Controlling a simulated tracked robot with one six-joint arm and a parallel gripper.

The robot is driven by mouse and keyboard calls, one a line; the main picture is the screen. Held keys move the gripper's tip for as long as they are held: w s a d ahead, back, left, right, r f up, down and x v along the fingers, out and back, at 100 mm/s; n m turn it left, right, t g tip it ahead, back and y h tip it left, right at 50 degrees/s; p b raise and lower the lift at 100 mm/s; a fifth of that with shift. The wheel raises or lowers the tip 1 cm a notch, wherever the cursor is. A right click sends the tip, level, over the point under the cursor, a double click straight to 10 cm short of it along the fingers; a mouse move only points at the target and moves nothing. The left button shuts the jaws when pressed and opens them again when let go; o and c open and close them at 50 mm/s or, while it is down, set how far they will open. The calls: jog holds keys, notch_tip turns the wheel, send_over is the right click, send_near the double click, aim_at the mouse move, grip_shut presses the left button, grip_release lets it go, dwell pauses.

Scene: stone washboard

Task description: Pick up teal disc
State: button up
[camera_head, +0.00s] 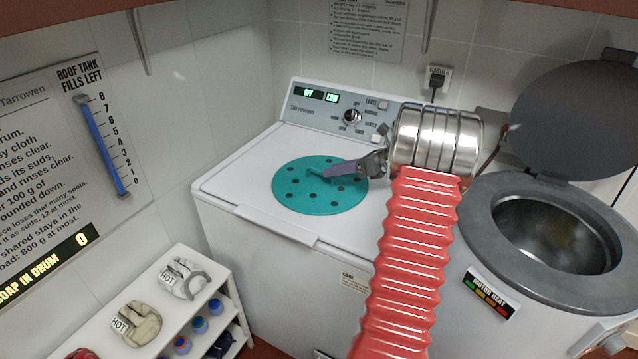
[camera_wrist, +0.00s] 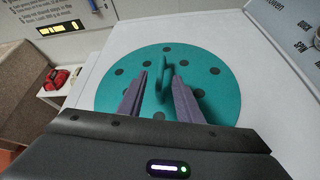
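The teal disc (camera_head: 302,200) lies flat on the white lid of the washing machine (camera_head: 235,192), dotted with dark round spots. In the wrist view the disc (camera_wrist: 120,88) has an upright teal handle (camera_wrist: 164,70) near its middle. My gripper (camera_head: 318,173) is over the disc. In the wrist view its two purple fingers (camera_wrist: 158,82) stand apart on either side of the handle, with a visible gap on each side. My gripper is open and holds nothing. Whether the fingertips touch the disc I cannot tell.
A control panel (camera_head: 335,118) rises behind the lid. On the right stands a round steel drum (camera_head: 555,235) with its dark lid (camera_head: 585,120) raised. A white shelf (camera_head: 225,283) with gloves and small items stands front left. The lid around the disc is clear.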

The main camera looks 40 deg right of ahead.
aim_at(320, 171)
jog(key=shift+w+a+f, duration=0.1)
jog(key=shift+w+f, duration=0.1)
jog(key=shift+w, duration=0.2)
jog(key=shift+x, duration=2.6)
grip_shut()
